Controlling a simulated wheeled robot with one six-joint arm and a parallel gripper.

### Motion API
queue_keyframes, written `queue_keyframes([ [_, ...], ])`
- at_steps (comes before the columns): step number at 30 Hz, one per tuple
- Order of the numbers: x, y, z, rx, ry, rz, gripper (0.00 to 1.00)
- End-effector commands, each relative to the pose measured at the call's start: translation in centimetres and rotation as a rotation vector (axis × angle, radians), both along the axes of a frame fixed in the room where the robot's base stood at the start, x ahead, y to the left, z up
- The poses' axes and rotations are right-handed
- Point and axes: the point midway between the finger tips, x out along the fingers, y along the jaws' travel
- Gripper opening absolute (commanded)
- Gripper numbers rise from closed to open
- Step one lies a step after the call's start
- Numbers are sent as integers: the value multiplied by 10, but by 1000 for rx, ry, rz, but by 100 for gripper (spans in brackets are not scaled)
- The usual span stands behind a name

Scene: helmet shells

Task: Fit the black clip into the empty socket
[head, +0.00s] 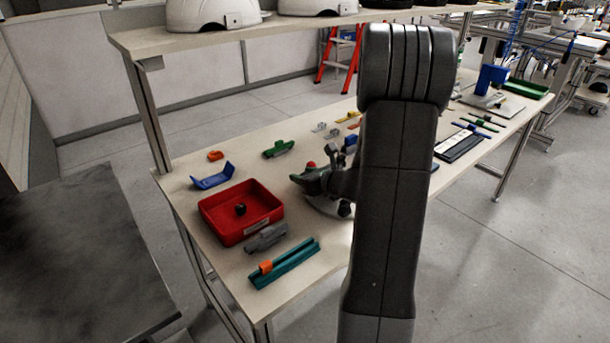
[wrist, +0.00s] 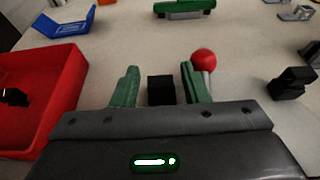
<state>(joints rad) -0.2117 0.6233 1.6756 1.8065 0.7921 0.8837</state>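My gripper (wrist: 160,80) has two green fingers spread apart. A small black block (wrist: 161,89), which looks like a black clip, shows between them with a narrow gap on each side. In the head view my gripper (head: 313,180) is low over a pale rounded piece (head: 322,207), partly hidden by my arm. A black part (head: 345,209) shows at that piece's right side. Another black clip-like part (wrist: 292,82) shows at the right of the wrist view. A black piece (head: 240,209) lies in the red tray (head: 222,229). I cannot make out the empty socket.
A red ball-topped post (wrist: 204,60) stands just beyond the right finger. The blue bracket (head: 213,177) and green part (head: 278,148) lie behind the tray. A grey part (head: 266,238) and teal rail (head: 288,266) lie in front. White helmet shells (head: 213,14) sit on the shelf above.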

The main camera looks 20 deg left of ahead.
Motion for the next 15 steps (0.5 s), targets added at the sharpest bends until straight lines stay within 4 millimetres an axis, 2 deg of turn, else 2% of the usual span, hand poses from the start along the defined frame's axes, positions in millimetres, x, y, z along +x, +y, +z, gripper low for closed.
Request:
queue_keyframes([
  [8,1,0,3,0,-2,-2,46],
  [11,1,0,13,-1,-5,-1,46],
  [15,0,0,39,0,-7,1,46],
])
